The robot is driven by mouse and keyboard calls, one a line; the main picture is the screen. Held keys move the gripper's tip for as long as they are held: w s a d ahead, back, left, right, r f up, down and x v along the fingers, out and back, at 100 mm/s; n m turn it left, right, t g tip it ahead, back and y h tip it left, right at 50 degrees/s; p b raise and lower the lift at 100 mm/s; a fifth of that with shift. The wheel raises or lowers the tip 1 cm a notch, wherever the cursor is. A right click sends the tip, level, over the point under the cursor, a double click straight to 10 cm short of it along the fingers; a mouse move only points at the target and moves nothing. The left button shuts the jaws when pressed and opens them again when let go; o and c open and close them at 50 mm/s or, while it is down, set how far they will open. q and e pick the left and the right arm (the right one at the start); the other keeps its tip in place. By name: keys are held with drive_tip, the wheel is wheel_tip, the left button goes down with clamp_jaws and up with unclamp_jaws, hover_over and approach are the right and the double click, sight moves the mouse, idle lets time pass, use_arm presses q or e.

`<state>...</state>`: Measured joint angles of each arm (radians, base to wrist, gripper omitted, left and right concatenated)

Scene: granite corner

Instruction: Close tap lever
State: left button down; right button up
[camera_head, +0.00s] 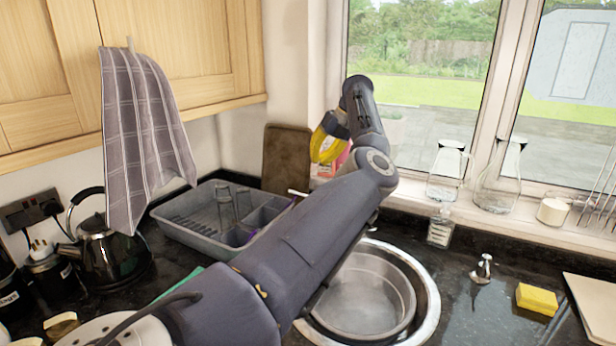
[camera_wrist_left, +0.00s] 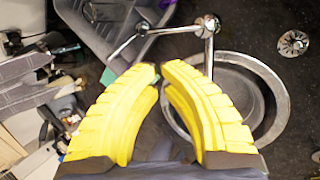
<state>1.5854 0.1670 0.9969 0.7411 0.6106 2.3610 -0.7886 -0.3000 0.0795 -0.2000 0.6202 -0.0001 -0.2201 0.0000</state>
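The chrome tap (camera_wrist_left: 206,27) stands at the sink's edge in the left wrist view. A thin chrome bar (camera_wrist_left: 172,31) runs left from its top, and a rod (camera_wrist_left: 126,46) slants down-left from the bar's end. I cannot tell which part is the lever. In the head view my arm hides most of the tap. My left gripper (camera_wrist_left: 161,70) has yellow fingers with tips close together and a narrow gap between them, holding nothing visible. Its tips appear just below the bar; contact is not visible. In the head view the gripper (camera_head: 327,140) is above the back counter. My right gripper is not in view.
A round metal sink (camera_head: 430,300) lies beneath my left arm. A grey dish tray (camera_head: 190,236) stands left, a brown board (camera_head: 286,160) behind it. A small chrome fitting (camera_head: 484,268) and yellow sponge (camera_head: 537,299) are on the right. Glass flasks (camera_head: 500,180) line the windowsill.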

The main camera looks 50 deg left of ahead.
use_arm(q)
drive_tip(key=x, duration=1.3)
drive_tip(key=shift+s+a+f, duration=0.1)
drive_tip(key=shift+s+f, duration=0.05)
